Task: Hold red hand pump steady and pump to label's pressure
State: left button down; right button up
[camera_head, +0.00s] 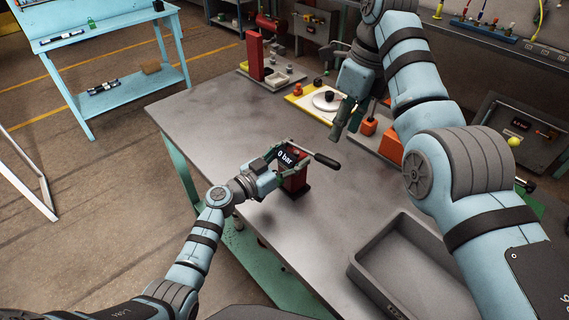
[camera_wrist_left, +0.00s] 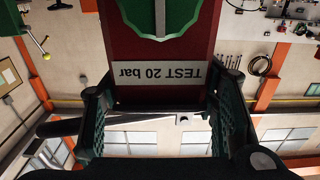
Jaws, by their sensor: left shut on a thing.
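The red hand pump (camera_head: 294,181) stands on the near part of the grey workbench. Its display reads "0 bar", and its lever ends in a black grip (camera_head: 326,160) pointing right. My left gripper (camera_head: 288,159) is shut around the pump's body from the left. In the left wrist view, the red pump body (camera_wrist_left: 160,45) is between the fingers (camera_wrist_left: 165,125), and its white label (camera_wrist_left: 160,75) reads "TEST 20 bar" upside down. A green-rimmed part shows above the label. My right gripper (camera_head: 347,122) hangs above the bench, behind and right of the lever grip, apart from it, and looks open and empty.
A grey empty tray (camera_head: 408,262) lies at the front right of the bench. A yellow-edged board with a white plate (camera_head: 327,101), orange blocks (camera_head: 369,127) and a red upright block (camera_head: 255,55) stand further back. The bench left of the pump is clear.

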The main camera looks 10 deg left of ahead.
jog(key=shift+c, duration=0.5)
dwell(0.5)
jog(key=shift+w, duration=0.1)
jog(key=c, duration=0.3)
jog(key=shift+w+f+n+y, duration=0.15)
jog(key=shift+w+n+y, duration=0.15)
jog(key=shift+n, duration=0.4)
jog(key=c, duration=0.3)
jog(key=w+n+y, duration=0.1)
jog(key=n, duration=0.1)
jog(key=d+n+t+y, duration=0.1)
jog(key=n, duration=0.1)
jog(key=w+n, duration=0.1)
jog(key=n, duration=0.1)
jog(key=shift+w+d+f+t+y, duration=0.15)
jog(key=shift+w+f+t+y, duration=0.15)
jog(key=shift+w+y, duration=0.1)
grip_shut()
jog(key=s+d+r+n+t+y, duration=0.1)
jog(key=s+d+n+t+y, duration=0.1)
jog(key=n, duration=1)
jog(key=s+d+n+t+y, duration=0.2)
jog(key=s+d+n+y, duration=0.2)
jog(key=n, duration=0.9)
jog(key=shift+s+d+r, duration=0.2)
jog(key=shift+s+r, duration=0.05)
jog(key=shift+r, duration=0.15)
